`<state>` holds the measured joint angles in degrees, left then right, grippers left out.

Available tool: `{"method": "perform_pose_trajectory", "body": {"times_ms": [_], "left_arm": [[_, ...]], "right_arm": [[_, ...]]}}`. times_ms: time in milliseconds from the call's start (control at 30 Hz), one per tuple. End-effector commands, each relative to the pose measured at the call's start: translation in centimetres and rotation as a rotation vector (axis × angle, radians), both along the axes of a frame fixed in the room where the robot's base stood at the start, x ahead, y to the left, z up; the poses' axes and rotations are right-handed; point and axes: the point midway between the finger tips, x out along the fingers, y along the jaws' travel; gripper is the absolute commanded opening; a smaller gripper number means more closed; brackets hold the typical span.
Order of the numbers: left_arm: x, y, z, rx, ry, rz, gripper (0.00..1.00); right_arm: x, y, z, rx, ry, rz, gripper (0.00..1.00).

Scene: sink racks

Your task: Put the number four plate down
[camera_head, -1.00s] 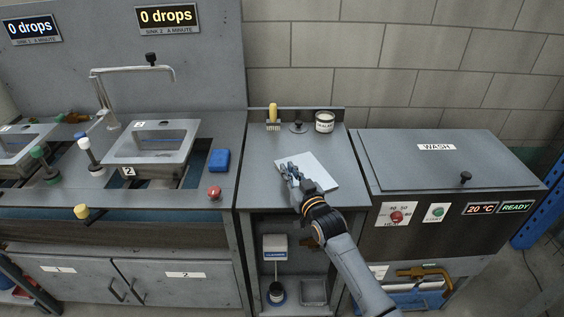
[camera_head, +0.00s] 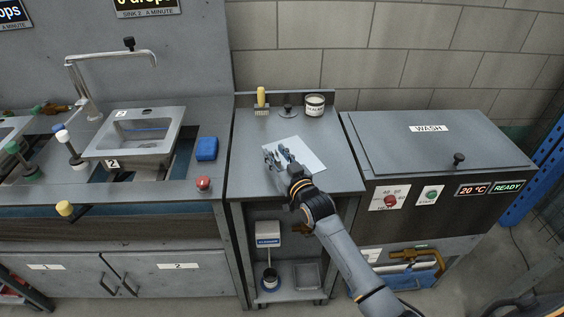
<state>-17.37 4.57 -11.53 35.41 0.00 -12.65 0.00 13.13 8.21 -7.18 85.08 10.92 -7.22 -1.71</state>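A pale square plate (camera_head: 309,152) lies on the grey counter between the sinks and the wash unit. No number can be read on it. My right gripper (camera_head: 277,157) is over the plate's left part, with its fingers spread apart. The gripper hides part of the plate, and I cannot tell whether a finger touches it. My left gripper is out of view.
Behind the plate stand a yellow-handled brush (camera_head: 261,101), a dark knobbed item (camera_head: 287,110) and a white labelled tin (camera_head: 314,105). A blue block (camera_head: 206,148) and a red button (camera_head: 203,184) are to the left. The wash unit (camera_head: 437,150) is at the right, lid shut.

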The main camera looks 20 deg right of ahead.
Motion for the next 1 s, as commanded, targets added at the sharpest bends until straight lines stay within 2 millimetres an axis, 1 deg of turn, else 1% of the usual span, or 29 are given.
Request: {"method": "perform_pose_trajectory", "body": {"times_ms": [167,400,500,600,767,1000], "left_arm": [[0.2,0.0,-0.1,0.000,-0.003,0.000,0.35],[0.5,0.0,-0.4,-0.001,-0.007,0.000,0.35],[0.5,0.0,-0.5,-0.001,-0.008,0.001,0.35],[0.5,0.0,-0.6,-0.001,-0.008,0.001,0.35],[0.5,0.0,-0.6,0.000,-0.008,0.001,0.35],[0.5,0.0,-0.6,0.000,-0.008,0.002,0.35]], "right_arm": [[-2.5,-0.3,-0.1,0.000,0.000,0.000,0.34],[-7.8,-0.9,-0.1,0.000,0.001,0.000,0.34],[-9.6,-1.1,-0.1,0.000,0.000,0.000,0.34],[-10.9,-1.3,-0.1,0.000,0.000,-0.001,0.34],[-11.9,-1.4,0.0,0.000,-0.001,0.000,0.34],[-11.9,-1.4,0.1,0.000,-0.001,0.000,0.34]]}}
